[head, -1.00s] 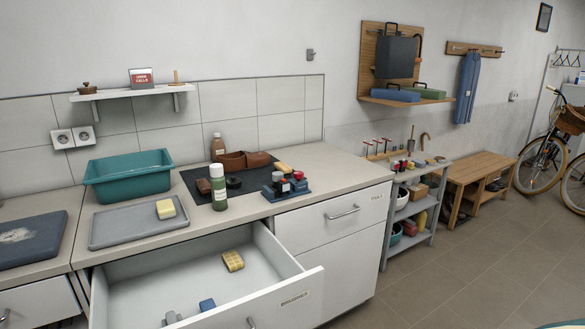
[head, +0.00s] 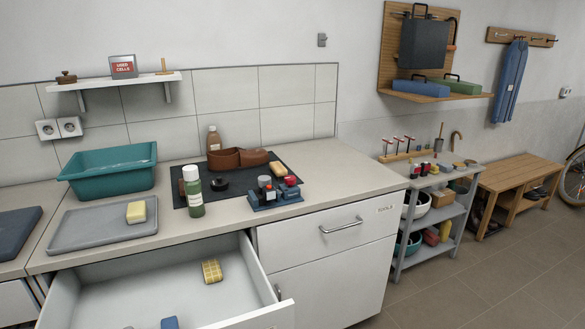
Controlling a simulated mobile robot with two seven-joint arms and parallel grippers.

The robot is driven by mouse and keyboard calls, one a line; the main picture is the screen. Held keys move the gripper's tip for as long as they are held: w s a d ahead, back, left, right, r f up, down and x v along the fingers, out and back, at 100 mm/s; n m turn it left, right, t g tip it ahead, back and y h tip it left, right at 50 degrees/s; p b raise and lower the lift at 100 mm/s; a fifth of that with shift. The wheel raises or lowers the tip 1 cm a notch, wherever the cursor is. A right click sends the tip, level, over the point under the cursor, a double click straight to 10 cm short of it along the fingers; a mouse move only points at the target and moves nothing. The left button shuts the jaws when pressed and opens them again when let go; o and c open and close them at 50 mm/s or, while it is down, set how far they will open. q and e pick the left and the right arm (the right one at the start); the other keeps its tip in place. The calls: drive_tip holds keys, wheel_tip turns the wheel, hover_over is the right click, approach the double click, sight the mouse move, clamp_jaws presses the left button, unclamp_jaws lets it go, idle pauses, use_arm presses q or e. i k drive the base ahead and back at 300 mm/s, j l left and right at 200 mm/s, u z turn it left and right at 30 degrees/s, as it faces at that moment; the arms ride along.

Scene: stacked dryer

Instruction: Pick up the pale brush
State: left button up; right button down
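A small pale tan block-shaped thing (head: 278,169), which looks like the pale brush, lies at the back right of the dark mat (head: 222,204) on the counter. It is just behind the blue caddy, whose contents stand close in front of it. I cannot make out bristles at this size. A brown block, perhaps a darker brush (head: 182,186), is at the mat's left, partly hidden by the green bottle (head: 193,196). Neither of my grippers is in view.
The blue caddy (head: 277,199) holds small jars or tins. An open drawer (head: 150,285) juts out below the counter. Bare counter (head: 345,170) lies right of the mat.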

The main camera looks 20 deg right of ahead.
sight(279, 171)
drive_tip(key=i+l, duration=0.1)
drive_tip(key=l, duration=0.35)
drive_tip(key=i+l, duration=0.1)
drive_tip(key=l, duration=0.3)
drive_tip(key=i+l, duration=0.15)
drive_tip(key=l, duration=0.3)
drive_tip(key=i+l, duration=0.1)
drive_tip(key=l, duration=0.35)
drive_tip(key=i+l+z, duration=0.1)
drive_tip(key=l, duration=0.3)
